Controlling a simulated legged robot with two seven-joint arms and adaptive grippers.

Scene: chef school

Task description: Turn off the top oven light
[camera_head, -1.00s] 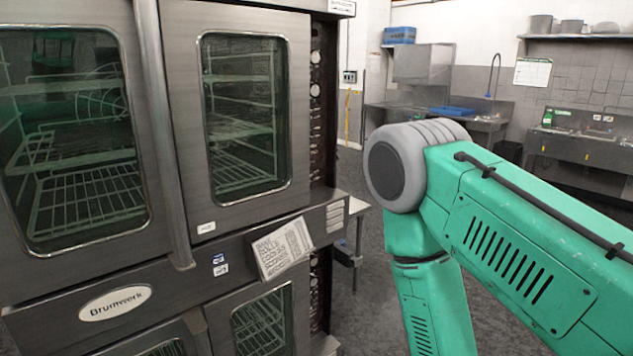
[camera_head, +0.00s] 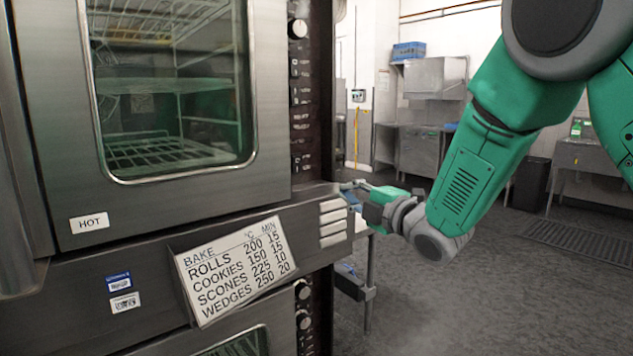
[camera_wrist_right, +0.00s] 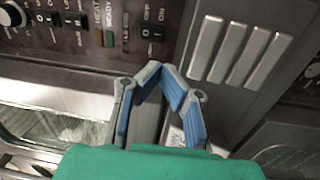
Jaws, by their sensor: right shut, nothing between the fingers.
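The top oven (camera_head: 180,190) stands at the left in the head view, with its glass door closed. Its dark control panel (camera_head: 302,95) runs down its right side with a knob and several switches. The wrist view shows black rocker switches (camera_wrist_right: 75,20) and one more switch (camera_wrist_right: 152,33) with small white lettering, too small to read surely. My right gripper (camera_head: 348,186) is just right of the panel's lower end. Its blue-padded fingers (camera_wrist_right: 161,68) are shut and empty, below the switches in the wrist view. I cannot tell if they touch anything. My left gripper is out of view.
A bake-time card (camera_head: 235,268) leans on the ledge under the top oven. Ridged metal vents (camera_head: 332,222) are beside my gripper. Lower oven knobs (camera_head: 303,305) are below. The floor (camera_head: 480,300) to the right is clear; sinks and counters stand at the back.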

